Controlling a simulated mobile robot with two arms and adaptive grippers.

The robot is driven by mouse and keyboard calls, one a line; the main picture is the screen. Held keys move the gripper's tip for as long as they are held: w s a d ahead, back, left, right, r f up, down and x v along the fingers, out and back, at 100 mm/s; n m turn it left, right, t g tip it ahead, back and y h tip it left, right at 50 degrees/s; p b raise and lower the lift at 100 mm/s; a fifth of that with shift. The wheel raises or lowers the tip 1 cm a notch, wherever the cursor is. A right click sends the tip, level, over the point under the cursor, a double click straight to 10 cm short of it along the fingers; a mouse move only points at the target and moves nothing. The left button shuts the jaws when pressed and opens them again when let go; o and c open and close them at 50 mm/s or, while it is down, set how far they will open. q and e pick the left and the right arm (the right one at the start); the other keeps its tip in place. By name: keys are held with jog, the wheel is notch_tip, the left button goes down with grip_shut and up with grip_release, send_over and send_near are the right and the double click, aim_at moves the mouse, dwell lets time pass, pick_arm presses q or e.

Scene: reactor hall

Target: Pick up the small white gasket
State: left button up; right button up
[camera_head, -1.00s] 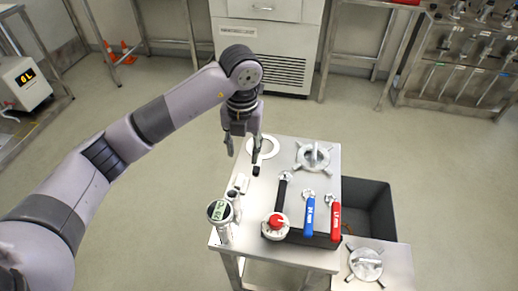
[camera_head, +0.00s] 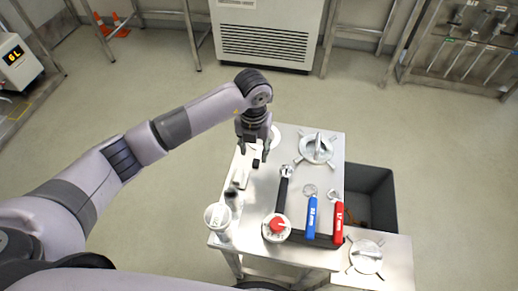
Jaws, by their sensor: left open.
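My left gripper (camera_head: 254,152) points down over the back left part of the metal table (camera_head: 262,205). It is open, with nothing seen between its fingers. A flat white ring (camera_head: 276,135) lies at the table's back left corner, partly hidden behind the gripper; I cannot tell for sure whether it is the small gasket. Small white pieces (camera_head: 240,178) lie on the table in front of the gripper. A small black piece (camera_head: 256,163) lies close by its right finger. My right gripper is not in view.
Wrenches with black, blue (camera_head: 311,217) and red (camera_head: 338,223) handles lie at the right. A metal handwheel (camera_head: 316,149) stands behind them. A round gauge (camera_head: 218,216) and a red-knobbed valve (camera_head: 277,226) stand in front. A black bin (camera_head: 372,190) is right of the table.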

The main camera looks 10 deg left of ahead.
aim_at(255, 165)
pick_arm(q)
jog(key=shift+f, duration=0.65)
jog(key=shift+s+f, duration=0.1)
jog(key=shift+f, duration=0.2)
notch_tip(255, 165, down, 4)
jog(key=shift+s+d+r+p, duration=0.1)
jog(key=shift+r+p, duration=0.1)
jog(key=shift+p, duration=0.55)
jog(key=shift+f, duration=0.5)
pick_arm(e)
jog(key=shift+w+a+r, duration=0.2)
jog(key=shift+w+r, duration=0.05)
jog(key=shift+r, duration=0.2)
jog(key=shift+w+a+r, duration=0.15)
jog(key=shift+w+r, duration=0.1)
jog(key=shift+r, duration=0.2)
pick_arm(q)
jog(key=shift+c, duration=0.5)
grip_shut()
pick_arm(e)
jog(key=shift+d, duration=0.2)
